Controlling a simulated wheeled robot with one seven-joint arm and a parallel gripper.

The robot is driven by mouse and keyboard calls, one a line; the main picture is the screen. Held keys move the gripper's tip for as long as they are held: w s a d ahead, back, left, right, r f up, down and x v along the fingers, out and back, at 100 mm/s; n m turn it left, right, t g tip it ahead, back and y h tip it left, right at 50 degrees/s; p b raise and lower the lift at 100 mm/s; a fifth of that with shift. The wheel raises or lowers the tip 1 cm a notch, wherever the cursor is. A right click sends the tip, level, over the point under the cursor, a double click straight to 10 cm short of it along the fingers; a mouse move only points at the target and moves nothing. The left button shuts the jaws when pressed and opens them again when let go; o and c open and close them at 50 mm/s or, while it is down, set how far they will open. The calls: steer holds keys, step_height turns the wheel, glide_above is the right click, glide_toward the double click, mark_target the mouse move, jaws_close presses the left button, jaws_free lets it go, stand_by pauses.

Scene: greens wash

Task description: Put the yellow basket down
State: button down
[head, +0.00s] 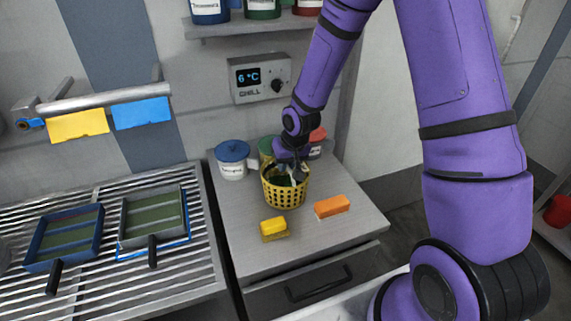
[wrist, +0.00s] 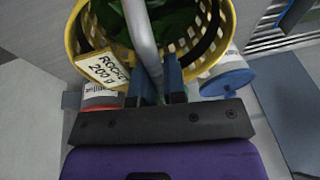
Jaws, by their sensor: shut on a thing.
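The yellow basket (head: 286,192) is a round, perforated basket with dark green leaves inside. It is upright over the grey cabinet top (head: 235,215), and I cannot tell whether its base touches the surface. In the wrist view the basket (wrist: 205,62) carries a tag (wrist: 108,68) reading "ROCKET 200 g". A grey handle (wrist: 140,35) arches over the leaves. My gripper (head: 291,168) is above the basket, and its blue-grey fingers (wrist: 158,85) are shut on this handle. The basket's underside is hidden.
Blue-lidded (head: 232,158), green-lidded (head: 266,148) and red-lidded (head: 317,138) jars stand behind the basket. A yellow block (head: 274,226) and an orange block (head: 332,206) lie in front. A slatted rack (head: 185,267) with trays is left. Free top lies at front left.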

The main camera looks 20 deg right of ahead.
steer(key=c, duration=1.2)
jaws_free()
steer(key=shift+f, duration=0.1)
steer(key=v, duration=1.2)
steer(key=shift+r, duration=0.25)
steer(key=s+d+r+t+h, duration=0.1)
steer(key=s+d+r+h, duration=0.15)
steer(key=s+r, duration=1.15)
steer(key=shift+t+y, duration=0.45)
steer(key=shift+t, duration=0.25)
steer(key=shift+s+d+r, duration=0.45)
steer(key=shift+s+r, duration=0.95)
steer(key=shift+s, duration=0.7)
steer(key=shift+s+d+r, duration=0.45)
steer(key=shift+s+r, duration=0.95)
steer(key=shift+s, duration=0.65)
steer(key=shift+s+d+r, duration=0.45)
steer(key=shift+s+r, duration=1)
steer(key=shift+s, duration=0.65)
